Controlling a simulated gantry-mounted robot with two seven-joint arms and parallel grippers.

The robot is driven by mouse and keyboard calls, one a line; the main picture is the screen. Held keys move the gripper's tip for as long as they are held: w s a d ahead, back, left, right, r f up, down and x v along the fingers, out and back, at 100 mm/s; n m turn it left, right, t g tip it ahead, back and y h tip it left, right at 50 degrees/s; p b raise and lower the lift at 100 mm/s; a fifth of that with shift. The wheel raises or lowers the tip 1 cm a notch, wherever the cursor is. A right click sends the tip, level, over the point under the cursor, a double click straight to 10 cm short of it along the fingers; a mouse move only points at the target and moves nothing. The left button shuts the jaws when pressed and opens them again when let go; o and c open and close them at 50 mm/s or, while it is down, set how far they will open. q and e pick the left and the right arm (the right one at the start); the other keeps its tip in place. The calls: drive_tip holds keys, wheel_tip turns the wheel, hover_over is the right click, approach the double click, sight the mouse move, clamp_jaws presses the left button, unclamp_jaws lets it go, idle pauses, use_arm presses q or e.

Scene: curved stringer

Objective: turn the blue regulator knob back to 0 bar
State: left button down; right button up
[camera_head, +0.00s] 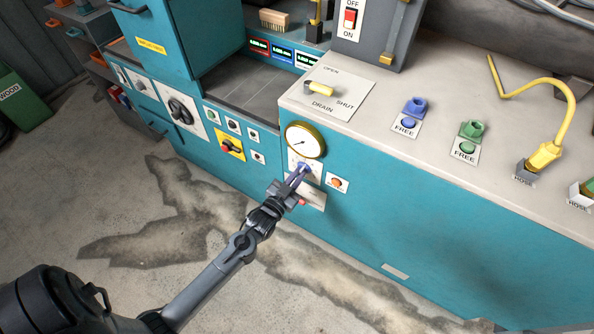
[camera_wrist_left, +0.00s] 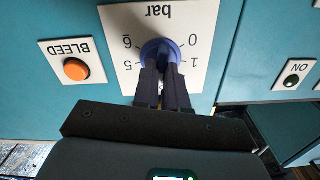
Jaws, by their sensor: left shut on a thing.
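The blue regulator knob (camera_wrist_left: 160,48) sits on a white scale plate (camera_wrist_left: 204,24) on the teal cabinet front. In the left wrist view the plate appears upside down, with "bar" and the numbers 0, 1, 5 and 6 readable. My left gripper (camera_wrist_left: 163,70) is shut on the knob, and its fingers hide part of it. In the head view my left gripper (camera_head: 299,177) reaches the knob (camera_head: 303,168) just below a round yellow-rimmed gauge (camera_head: 305,141). The knob's pointer cannot be made out. My right gripper is not in view.
An orange BLEED button (camera_wrist_left: 76,69) is beside the plate. A green ON button (camera_wrist_left: 292,80) is on the other side. Above is the worktop (camera_head: 440,110) with a yellow drain handle (camera_head: 321,89), and a yellow hose (camera_head: 545,155) stands at the right. Floor space in front is free.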

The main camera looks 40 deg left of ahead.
use_arm(q)
drive_tip(key=shift+a+f+n+p, duration=0.15)
drive_tip(key=shift+n+p, duration=3.25)
drive_tip(key=shift+n, duration=3.2)
drive_tip(key=shift+a+f+n+p, duration=0.15)
drive_tip(key=shift+n+p, duration=3.2)
drive_tip(key=shift+n, duration=3.25)
drive_tip(key=shift+d, duration=0.1)
drive_tip(key=c, duration=1.2)
unclamp_jaws()
